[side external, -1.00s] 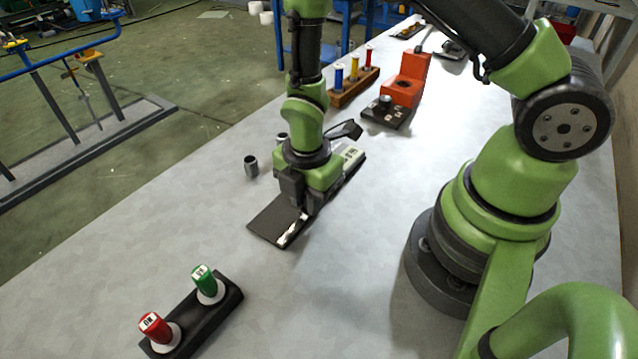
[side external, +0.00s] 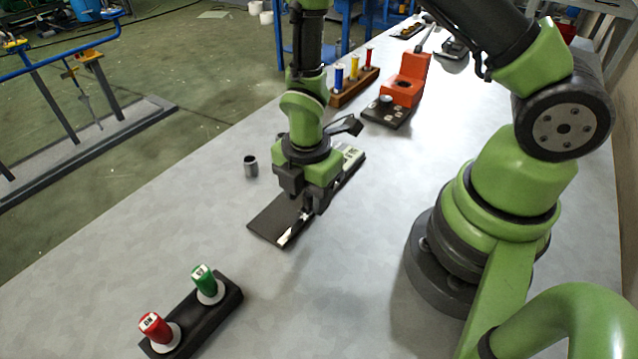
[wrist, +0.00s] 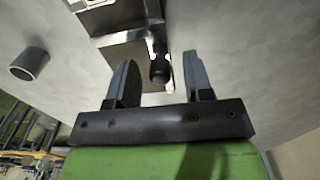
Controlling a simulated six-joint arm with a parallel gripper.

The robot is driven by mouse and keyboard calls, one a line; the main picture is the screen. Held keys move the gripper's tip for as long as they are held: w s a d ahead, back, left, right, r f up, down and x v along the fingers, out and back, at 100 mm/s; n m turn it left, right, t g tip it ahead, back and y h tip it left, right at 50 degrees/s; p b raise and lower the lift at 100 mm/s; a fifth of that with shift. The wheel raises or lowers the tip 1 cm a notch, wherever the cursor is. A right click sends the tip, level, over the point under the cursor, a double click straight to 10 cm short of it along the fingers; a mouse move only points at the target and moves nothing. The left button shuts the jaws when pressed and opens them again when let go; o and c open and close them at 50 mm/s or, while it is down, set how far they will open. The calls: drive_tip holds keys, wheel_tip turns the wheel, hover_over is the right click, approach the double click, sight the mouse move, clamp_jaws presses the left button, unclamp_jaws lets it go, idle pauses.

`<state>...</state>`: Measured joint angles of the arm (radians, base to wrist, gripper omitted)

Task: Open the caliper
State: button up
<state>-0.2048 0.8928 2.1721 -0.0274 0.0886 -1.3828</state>
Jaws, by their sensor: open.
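The caliper (side external: 290,235) lies along a dark flat holder (side external: 268,218) on the table; its pale end shows in front of my gripper in the side view. My gripper (side external: 306,208) points down over the middle of the holder and hides much of the caliper. In the wrist view my gripper (wrist: 160,80) has its two fingers apart, with a small dark knob-like part (wrist: 160,70) of the caliper showing between them. I cannot tell whether either finger touches it.
A small grey cylinder (side external: 251,166) stands left of the holder. A black stand with a green (side external: 205,282) and a red (side external: 155,327) handled piece is in front. An orange device (side external: 407,80) and a wooden rack (side external: 354,88) stand behind. The table's front middle is clear.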

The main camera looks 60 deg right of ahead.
drive_tip(key=shift+r, duration=3.05)
drive_tip(key=shift+r, duration=0.35)
wheel_tip(320, 180, up, 8)
drive_tip(key=d+m+t, duration=0.1)
drive_tip(key=m+t, duration=0.1)
drive_tip(key=m, duration=0.4)
wheel_tip(320, 180, up, 10)
drive_tip(key=m+t+y, duration=0.1)
drive_tip(key=m+t, duration=0.2)
drive_tip(key=m, duration=0.7)
hover_over(308, 194)
drive_tip(key=s+d, duration=0.2)
drive_tip(key=s, duration=0.3)
drive_tip(key=s+r+m+t+y, duration=0.1)
drive_tip(key=s+r+m+t, duration=0.1)
drive_tip(key=s+m, duration=0.3)
drive_tip(key=shift+s+d+r+m, duration=0.25)
drive_tip(key=shift+s+r+m, duration=0.15)
drive_tip(key=shift+r+m, duration=0.3)
